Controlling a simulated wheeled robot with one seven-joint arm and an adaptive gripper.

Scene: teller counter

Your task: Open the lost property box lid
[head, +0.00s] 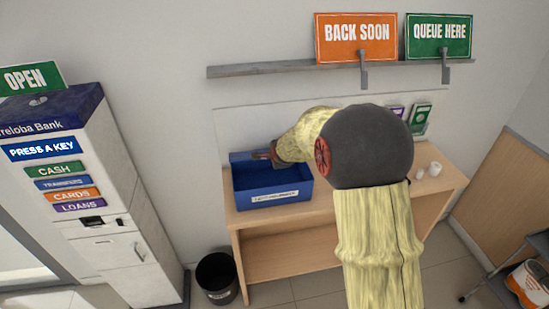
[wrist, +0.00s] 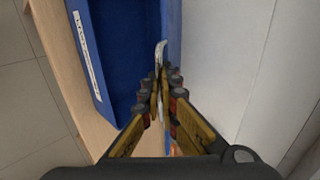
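The lost property box (head: 273,192) is blue, with a white label on its front, and stands on the left part of the wooden counter. Its top is uncovered and the dark blue inside shows. The lid (head: 240,156) stands raised along the back edge, seen nearly edge-on in the wrist view (wrist: 172,22). A pale curved handle (wrist: 161,48) shows at the lid. My gripper (head: 262,155) is at the back of the box. In the wrist view its fingers (wrist: 158,78) are drawn together on the handle. The fingertips hide part of it.
The counter (head: 328,194) carries small white cups (head: 434,169) and a green card stand (head: 420,118) at right. A shelf (head: 290,68) with signs runs above. A bank machine (head: 100,190) stands left, and a black bin (head: 217,277) stands on the floor.

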